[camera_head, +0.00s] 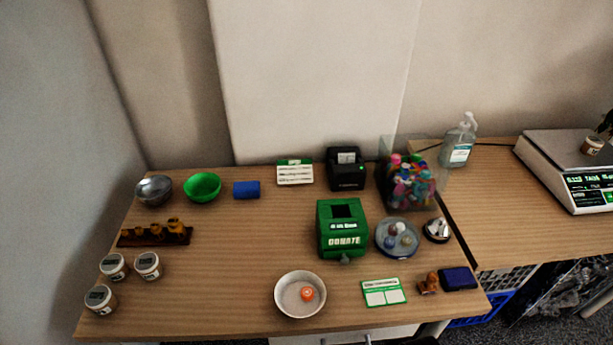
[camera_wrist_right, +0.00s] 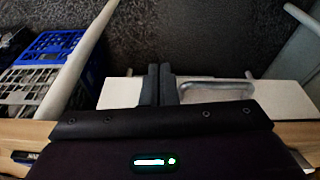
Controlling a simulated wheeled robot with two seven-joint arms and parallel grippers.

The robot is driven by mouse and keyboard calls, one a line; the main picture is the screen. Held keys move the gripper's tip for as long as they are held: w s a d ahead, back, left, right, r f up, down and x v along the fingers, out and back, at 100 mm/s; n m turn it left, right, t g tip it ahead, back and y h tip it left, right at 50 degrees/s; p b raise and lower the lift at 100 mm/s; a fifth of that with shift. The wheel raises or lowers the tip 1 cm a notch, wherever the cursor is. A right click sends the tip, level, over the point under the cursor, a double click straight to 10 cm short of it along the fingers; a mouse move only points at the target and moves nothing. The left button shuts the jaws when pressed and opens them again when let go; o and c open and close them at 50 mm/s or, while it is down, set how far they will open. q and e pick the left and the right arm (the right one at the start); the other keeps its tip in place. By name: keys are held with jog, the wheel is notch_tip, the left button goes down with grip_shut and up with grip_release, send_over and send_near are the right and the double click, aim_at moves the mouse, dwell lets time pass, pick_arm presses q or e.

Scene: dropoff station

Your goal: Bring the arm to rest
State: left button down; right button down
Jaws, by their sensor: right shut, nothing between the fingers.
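My right gripper (camera_wrist_right: 159,84) shows in the right wrist view, its two dark fingers together with nothing between them. It is beside the front edge of the wooden table (camera_wrist_right: 20,132), in front of a white drawer front (camera_wrist_right: 275,98) with a metal handle. The floor shows beyond the fingers. In the head view neither gripper can be made out; a small dark shape sits at the bottom edge. My left gripper is in neither view.
The table (camera_head: 240,240) holds a green donation box (camera_head: 342,228), a white bowl (camera_head: 300,294) with an orange item, several jars (camera_head: 148,265) and a clear bin (camera_head: 408,182). A scale (camera_head: 570,168) stands right. Crates (camera_wrist_right: 45,75) lie below.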

jog(key=s+d+f+g, duration=0.1)
jog(key=s+f, duration=0.4)
jog(key=f, duration=0.4)
jog(key=s+f, duration=0.4)
jog(key=f, duration=0.5)
jog(key=s+d+f+g, duration=0.1)
jog(key=s+f, duration=0.4)
jog(key=f, duration=0.4)
jog(key=s+d+f, duration=0.2)
jog(key=s+f, duration=0.3)
jog(key=s, duration=0.4)
jog(key=shift+s+f, duration=0.1)
